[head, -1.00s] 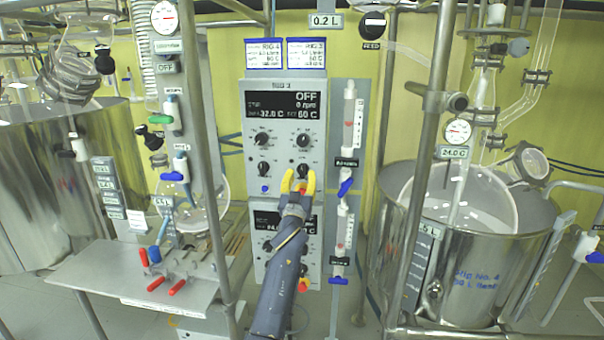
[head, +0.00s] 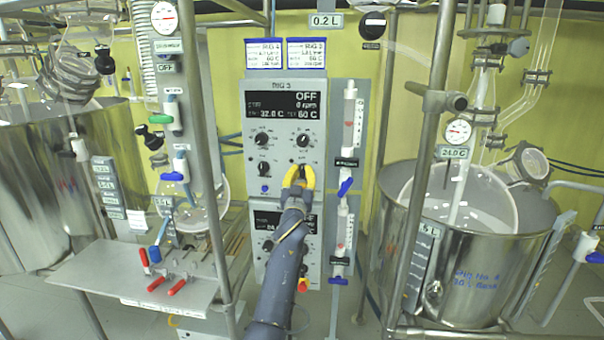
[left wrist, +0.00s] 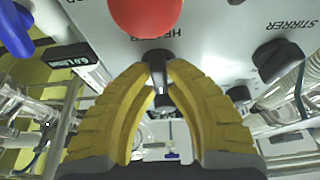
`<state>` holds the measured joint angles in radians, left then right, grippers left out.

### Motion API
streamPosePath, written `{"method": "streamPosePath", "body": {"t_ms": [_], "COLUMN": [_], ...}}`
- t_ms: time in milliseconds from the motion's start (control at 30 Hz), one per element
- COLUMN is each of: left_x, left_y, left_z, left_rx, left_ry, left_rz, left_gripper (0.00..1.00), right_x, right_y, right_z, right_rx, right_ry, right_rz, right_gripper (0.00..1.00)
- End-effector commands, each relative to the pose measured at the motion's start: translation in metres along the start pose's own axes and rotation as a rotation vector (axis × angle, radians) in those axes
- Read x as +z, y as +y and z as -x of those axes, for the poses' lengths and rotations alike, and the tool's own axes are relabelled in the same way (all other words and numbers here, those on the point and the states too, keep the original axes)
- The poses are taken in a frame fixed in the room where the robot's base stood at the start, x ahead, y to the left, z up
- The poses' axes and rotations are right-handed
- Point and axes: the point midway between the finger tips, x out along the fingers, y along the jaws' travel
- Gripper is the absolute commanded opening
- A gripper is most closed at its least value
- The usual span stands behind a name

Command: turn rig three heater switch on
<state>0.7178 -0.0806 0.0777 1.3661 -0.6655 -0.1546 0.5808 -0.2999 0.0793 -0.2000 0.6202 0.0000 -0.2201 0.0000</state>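The rig three control box (head: 248,135) stands in the middle of the head view. Its display (head: 285,105) reads OFF, 0 rpm, 32.0 C and 60 C. The heater switch is a small black knob (left wrist: 157,66) in the left wrist view, under a partly hidden label starting "HE". My left gripper (head: 299,170) covers the lower right of the panel. In the left wrist view its yellow fingertips (left wrist: 158,72) close on both sides of the switch. The black stirrer switch (head: 264,169) is left of the gripper; it also shows in the wrist view (left wrist: 275,60). My right gripper is not in view.
A red round part (left wrist: 146,14) sits close to the heater switch. A blue-handled valve (head: 345,187) stands right of the box. A second control box (head: 262,243) is below, partly behind my arm. Steel vessels (head: 470,270) stand at both sides.

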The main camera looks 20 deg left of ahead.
Motion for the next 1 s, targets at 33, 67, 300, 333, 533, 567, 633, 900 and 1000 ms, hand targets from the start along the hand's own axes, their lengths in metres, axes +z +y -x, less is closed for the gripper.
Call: {"method": "streamPosePath", "body": {"t_ms": [33, 67, 300, 333, 533, 567, 633, 900, 1000], "left_x": [0.0000, 0.0000, 0.0000, 0.0000, -0.0004, -0.0005, -0.0005, -0.0006, -0.0012], "left_y": [0.0000, 0.0000, -0.0002, -0.0003, -0.0014, -0.0016, -0.0018, -0.0018, -0.0020], "left_z": [0.0001, 0.0001, 0.0000, 0.0000, -0.0001, -0.0002, -0.0002, -0.0005, -0.0008], "left_rx": [0.000, 0.000, 0.002, 0.004, 0.031, 0.038, 0.056, 0.150, 0.186], "left_ry": [0.000, 0.000, 0.000, 0.000, 0.001, 0.002, 0.002, 0.002, 0.002], "left_rz": [0.000, 0.000, -0.005, -0.009, -0.077, -0.095, -0.141, -0.368, -0.457], "left_gripper": [0.00, 0.00, 0.00, 0.00, 0.00, 0.00, 0.00, 0.00, 0.00], "right_x": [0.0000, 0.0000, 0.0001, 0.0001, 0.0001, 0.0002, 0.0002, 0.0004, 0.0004], "right_y": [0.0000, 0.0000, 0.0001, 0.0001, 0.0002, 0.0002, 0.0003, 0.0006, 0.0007], "right_z": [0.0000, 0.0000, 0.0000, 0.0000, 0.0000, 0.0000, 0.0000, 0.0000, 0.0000], "right_rx": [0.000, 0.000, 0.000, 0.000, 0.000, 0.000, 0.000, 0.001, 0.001], "right_ry": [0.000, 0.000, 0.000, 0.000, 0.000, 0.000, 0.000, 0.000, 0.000], "right_rz": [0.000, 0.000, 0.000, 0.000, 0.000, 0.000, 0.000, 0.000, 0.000], "right_gripper": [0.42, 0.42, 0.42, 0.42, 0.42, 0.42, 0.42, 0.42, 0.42]}}
